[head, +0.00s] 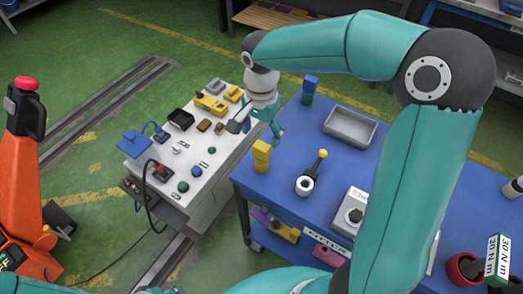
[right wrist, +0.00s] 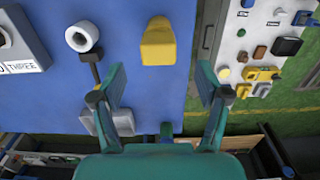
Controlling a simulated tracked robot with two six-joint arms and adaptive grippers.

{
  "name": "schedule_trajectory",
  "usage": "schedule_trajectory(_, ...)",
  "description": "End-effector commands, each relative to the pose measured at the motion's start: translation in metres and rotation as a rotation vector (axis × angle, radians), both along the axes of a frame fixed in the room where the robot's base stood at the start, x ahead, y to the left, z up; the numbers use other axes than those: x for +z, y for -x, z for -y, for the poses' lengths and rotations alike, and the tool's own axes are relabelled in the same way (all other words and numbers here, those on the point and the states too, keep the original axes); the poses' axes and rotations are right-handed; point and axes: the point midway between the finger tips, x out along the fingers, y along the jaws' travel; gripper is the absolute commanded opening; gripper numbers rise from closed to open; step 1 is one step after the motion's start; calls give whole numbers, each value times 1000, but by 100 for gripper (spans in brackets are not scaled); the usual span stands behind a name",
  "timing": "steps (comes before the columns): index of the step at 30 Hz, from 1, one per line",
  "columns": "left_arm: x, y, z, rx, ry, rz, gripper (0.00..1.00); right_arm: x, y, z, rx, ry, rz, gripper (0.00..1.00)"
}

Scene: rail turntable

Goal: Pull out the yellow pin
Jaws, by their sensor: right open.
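Several yellow things show, and I cannot tell which is the yellow pin. Yellow fittings (head: 210,104) sit at the far end of the white panel (head: 214,150), and they also show at the right in the right wrist view (right wrist: 260,75). A yellow block (head: 261,156) stands on the blue table near its left edge; it also shows in the right wrist view (right wrist: 158,42). A dark tool with a yellow end (head: 322,154) lies beside a white ring. My right gripper (head: 262,130) is open and empty, above the gap between panel and table; its fingers (right wrist: 160,92) are spread wide. My left gripper is out of view.
The blue table (head: 285,215) holds a grey tray (head: 350,127), a white ring (head: 305,186) and a red bowl (head: 465,268). An orange post (head: 30,180) stands at the left.

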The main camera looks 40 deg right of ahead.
Motion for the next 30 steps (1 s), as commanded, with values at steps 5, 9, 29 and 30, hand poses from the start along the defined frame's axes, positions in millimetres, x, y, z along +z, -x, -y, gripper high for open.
schedule_trajectory(5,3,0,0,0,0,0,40,-36,2,0,-1,-1,-6,75)
schedule_trajectory(9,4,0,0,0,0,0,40,-61,2,1,0,-1,-5,75)
schedule_trajectory(29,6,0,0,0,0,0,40,-89,1,1,-1,0,1,67)
schedule_trajectory(30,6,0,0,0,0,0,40,-89,1,1,-1,0,1,60)
